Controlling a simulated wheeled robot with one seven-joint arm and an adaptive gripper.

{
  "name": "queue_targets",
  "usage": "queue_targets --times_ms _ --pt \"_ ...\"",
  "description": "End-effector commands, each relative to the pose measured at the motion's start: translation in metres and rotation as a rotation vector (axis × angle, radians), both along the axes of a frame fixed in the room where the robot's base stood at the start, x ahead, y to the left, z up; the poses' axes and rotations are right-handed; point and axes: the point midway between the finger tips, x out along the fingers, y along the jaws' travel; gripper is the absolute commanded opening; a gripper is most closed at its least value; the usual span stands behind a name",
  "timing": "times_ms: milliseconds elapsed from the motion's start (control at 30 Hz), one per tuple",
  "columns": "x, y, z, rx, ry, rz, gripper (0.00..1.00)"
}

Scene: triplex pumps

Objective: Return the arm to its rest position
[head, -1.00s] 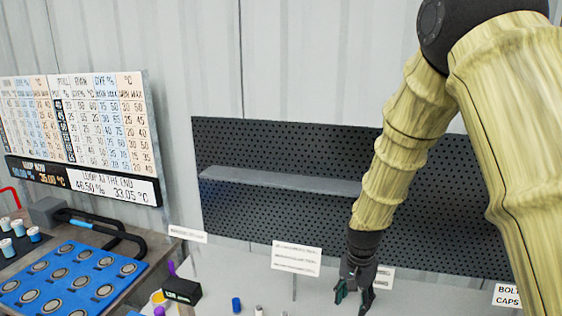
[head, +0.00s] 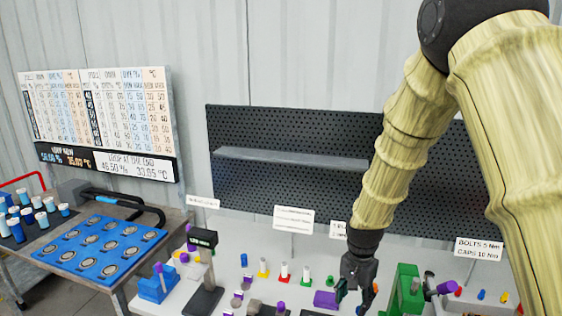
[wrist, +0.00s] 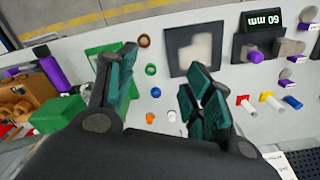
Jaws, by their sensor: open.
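My gripper (head: 352,285) hangs over the white worktop at the end of my yellow-sleeved arm (head: 398,140), which reaches in from the upper right of the head view. In the wrist view my gripper (wrist: 160,92) shows two dark green finger pads spread wide, with nothing between them but the worktop (wrist: 168,148) and small parts below. A green ring (wrist: 151,70), a blue cap (wrist: 155,92) and an orange cap (wrist: 150,117) lie on the worktop there. The fingertips in the head view partly hide what lies behind them.
A green block (head: 404,290) stands close right of my gripper. A digital gauge on a stand (head: 204,262) and several coloured parts stand to the left. A blue tray (head: 98,246) sits on the side cart. A black pegboard (head: 290,140) with a shelf is behind.

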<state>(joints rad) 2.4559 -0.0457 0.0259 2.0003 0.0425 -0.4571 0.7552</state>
Motion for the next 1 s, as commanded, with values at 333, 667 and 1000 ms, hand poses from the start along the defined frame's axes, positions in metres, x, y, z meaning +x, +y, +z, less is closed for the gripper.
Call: queue_targets --times_ms 333,667,1000 --pt "-0.019 -0.004 -0.053 0.002 0.005 0.054 0.51" --pt "-0.061 -0.010 -0.139 0.005 0.005 0.154 0.51" --pt "-0.162 -0.021 -0.280 0.010 0.006 0.353 0.51"
